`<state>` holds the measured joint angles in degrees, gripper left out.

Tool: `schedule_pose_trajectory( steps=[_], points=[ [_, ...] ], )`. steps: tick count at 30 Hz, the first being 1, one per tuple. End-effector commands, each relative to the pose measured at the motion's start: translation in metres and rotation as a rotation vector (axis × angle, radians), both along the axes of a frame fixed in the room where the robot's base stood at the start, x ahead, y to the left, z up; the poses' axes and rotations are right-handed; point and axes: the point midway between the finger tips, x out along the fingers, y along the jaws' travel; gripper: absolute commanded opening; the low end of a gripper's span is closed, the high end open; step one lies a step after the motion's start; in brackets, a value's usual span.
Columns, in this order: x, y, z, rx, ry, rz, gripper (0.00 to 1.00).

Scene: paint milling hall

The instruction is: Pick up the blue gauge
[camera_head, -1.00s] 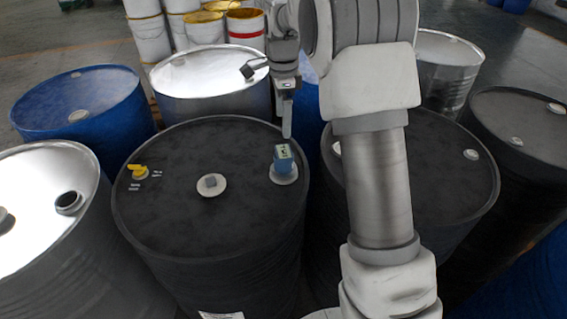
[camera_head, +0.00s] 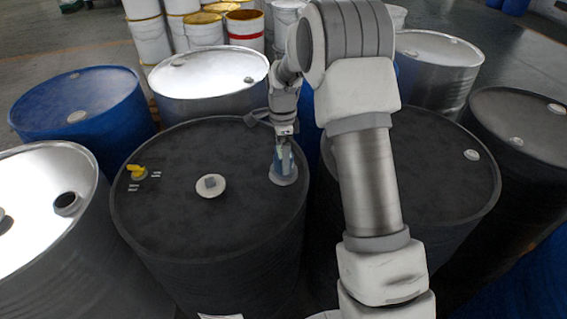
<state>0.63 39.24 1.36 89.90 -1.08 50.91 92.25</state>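The blue gauge (camera_head: 287,164) stands on a round light-grey cap (camera_head: 284,179) near the right rim of the black drum (camera_head: 215,225). My gripper (camera_head: 281,158) points down over the gauge, and its fingers overlap the gauge in the picture. They hide part of the gauge. I cannot tell whether the fingers stand apart around it or are shut on it.
A small grey block (camera_head: 210,183) sits on a white cap mid-lid. A yellow valve (camera_head: 137,171) is at the lid's left. Blue (camera_head: 100,100), silver (camera_head: 205,85) and more black drums (camera_head: 515,125) stand close around. White buckets (camera_head: 245,30) are behind.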

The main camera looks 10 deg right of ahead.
Motion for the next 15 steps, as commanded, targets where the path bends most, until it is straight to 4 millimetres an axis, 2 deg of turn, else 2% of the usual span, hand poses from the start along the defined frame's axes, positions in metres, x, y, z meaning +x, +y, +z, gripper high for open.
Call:
schedule_pose_trajectory(
  steps=[5, 15],
  points=[
    [0.0001, -0.0001, 0.0003, 0.000, 0.000, 0.000, 0.98],
    [0.0002, -0.0002, 0.0007, 0.000, -0.001, 0.000, 0.37]
  ],
)
